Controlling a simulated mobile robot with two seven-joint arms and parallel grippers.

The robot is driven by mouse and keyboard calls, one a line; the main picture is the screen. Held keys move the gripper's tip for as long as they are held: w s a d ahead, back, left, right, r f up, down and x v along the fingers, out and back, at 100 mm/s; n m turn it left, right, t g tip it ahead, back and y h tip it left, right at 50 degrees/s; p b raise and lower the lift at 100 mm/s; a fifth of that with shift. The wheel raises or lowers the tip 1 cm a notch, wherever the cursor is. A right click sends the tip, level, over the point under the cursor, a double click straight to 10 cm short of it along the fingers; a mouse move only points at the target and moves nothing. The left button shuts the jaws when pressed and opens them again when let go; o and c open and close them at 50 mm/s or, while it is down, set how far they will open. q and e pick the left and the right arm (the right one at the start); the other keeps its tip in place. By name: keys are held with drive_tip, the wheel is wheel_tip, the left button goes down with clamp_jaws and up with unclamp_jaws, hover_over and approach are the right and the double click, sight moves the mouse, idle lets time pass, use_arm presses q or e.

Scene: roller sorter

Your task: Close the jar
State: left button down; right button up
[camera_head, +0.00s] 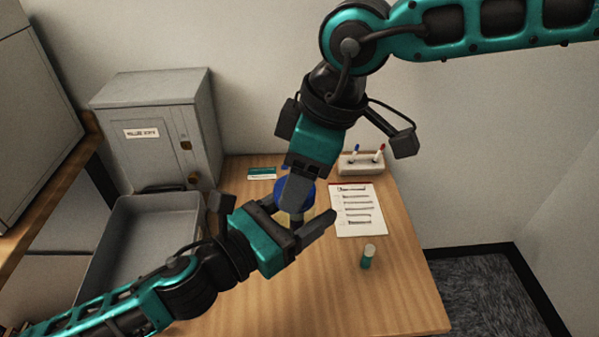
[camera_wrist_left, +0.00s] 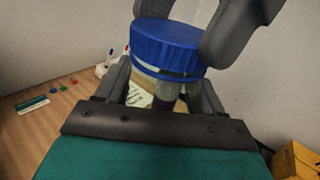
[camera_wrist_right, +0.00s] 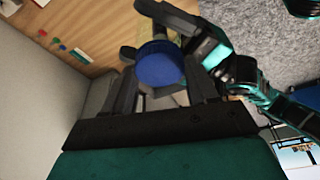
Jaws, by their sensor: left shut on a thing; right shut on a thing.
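The jar (camera_head: 297,217) has a clear body and a blue lid (camera_head: 283,187) on its top. It is mostly hidden in the head view. My left gripper (camera_head: 293,218) is shut on the jar's body from the side. The jar body also shows between its fingers in the left wrist view (camera_wrist_left: 172,83), with the lid (camera_wrist_left: 168,42) above. My right gripper (camera_head: 297,197) comes down from above and is shut on the lid, which also shows in the right wrist view (camera_wrist_right: 160,64). I cannot tell how tightly the lid sits on the body.
A small teal-and-white vial (camera_head: 367,257) stands on the wooden table (camera_head: 400,300). A printed sheet (camera_head: 358,208), a pen holder (camera_head: 362,164) and a card (camera_head: 262,173) lie behind. A grey tray (camera_head: 150,205) and grey cabinet (camera_head: 155,100) are at left. The table's front right is clear.

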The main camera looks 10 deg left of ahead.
drive_tip(key=o, duration=1)
drive_tip(key=shift+r, duration=0.1)
drive_tip(key=shift+r, duration=2.2)
drive_tip(key=shift+c, duration=0.3)
